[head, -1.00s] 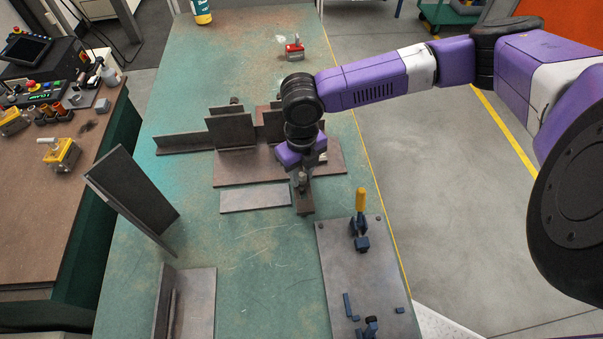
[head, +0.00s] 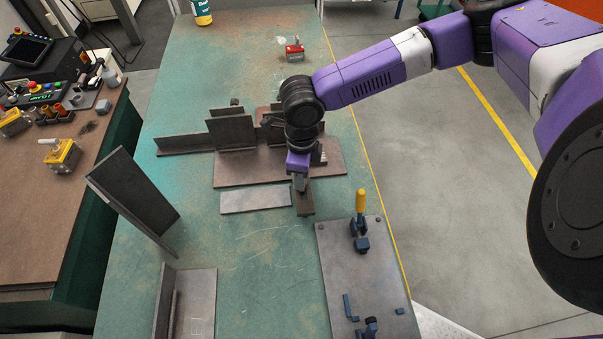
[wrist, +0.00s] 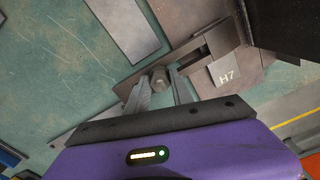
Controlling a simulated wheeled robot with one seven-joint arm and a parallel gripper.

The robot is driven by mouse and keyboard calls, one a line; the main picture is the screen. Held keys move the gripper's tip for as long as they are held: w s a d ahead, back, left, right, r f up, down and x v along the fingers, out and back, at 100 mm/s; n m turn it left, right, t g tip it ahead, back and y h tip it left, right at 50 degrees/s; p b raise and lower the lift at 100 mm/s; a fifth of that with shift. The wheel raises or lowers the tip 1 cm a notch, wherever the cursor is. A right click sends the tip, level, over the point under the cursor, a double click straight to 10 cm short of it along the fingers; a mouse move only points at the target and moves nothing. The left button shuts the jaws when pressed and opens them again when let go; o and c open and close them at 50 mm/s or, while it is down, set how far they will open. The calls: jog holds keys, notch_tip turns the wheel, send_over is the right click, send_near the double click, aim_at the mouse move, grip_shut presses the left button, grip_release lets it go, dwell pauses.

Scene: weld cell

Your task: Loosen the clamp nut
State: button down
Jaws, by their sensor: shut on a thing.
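The clamp nut (wrist: 160,77) is a small dark hex nut on a brown steel clamp bar (wrist: 200,50), seen in the wrist view. My gripper (wrist: 161,82) has its two grey fingers closed on the nut, one on each side. In the head view, my gripper (head: 299,186) points down over the clamp bar (head: 303,206), whose near end sticks out past the base plate (head: 240,178). The nut is hidden by the gripper in the head view. The plate under the bar carries an H7 mark in the wrist view.
A loose flat plate (head: 255,198) lies just left of the bar. Upright plates (head: 230,130) stand behind it. A leaning plate (head: 132,195) stands at left. A fixture plate with a yellow-handled toggle clamp (head: 360,205) is at right. The bench front middle is clear.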

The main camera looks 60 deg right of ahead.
jog(key=shift+n, duration=0.3)
dwell(0.4)
jog(key=c, duration=1.1)
grip_release()
jog(key=shift+r, duration=3.9)
